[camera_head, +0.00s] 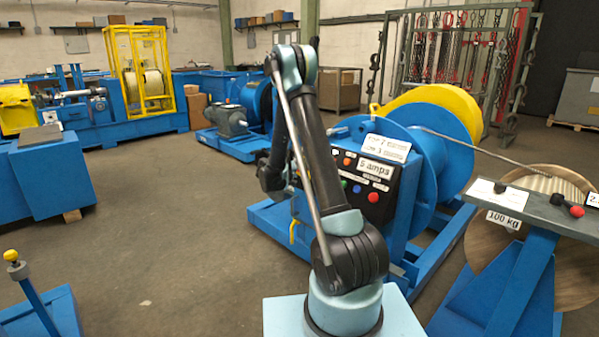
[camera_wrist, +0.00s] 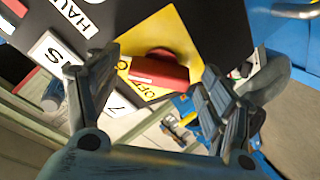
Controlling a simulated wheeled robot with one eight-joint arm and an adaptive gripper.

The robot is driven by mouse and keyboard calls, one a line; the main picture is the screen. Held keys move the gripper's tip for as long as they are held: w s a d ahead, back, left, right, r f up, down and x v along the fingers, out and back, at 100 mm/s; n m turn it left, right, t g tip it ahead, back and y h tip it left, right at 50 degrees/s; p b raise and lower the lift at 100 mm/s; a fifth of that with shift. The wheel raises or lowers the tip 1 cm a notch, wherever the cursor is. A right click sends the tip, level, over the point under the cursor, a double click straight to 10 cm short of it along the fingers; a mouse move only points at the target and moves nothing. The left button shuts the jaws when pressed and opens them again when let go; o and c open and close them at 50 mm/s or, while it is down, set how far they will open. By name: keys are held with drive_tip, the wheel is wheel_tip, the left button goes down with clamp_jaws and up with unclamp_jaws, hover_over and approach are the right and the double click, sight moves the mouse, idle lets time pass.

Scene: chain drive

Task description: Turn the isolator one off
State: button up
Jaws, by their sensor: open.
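The isolator is a red handle (camera_wrist: 158,72) on a yellow plate (camera_wrist: 128,68) marked "OFF", in the middle of the wrist view. The handle lies nearly level across that picture. My gripper (camera_wrist: 161,64) is open, with one finger to the left of the handle and one to the right. I see no clear contact, and the exact gap is hard to tell. In the head view my dark gripper (camera_head: 270,178) is by the left side of the black control panel (camera_head: 391,190). The isolator is hidden there.
A curved grey part (camera_wrist: 272,78) is close to my right finger. The panel belongs to a blue cable-drum machine (camera_head: 425,165). Open floor (camera_head: 180,220) lies left of my arm.

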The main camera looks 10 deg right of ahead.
drive_tip(key=c, duration=1.1)
drive_tip(key=shift+o, duration=0.2)
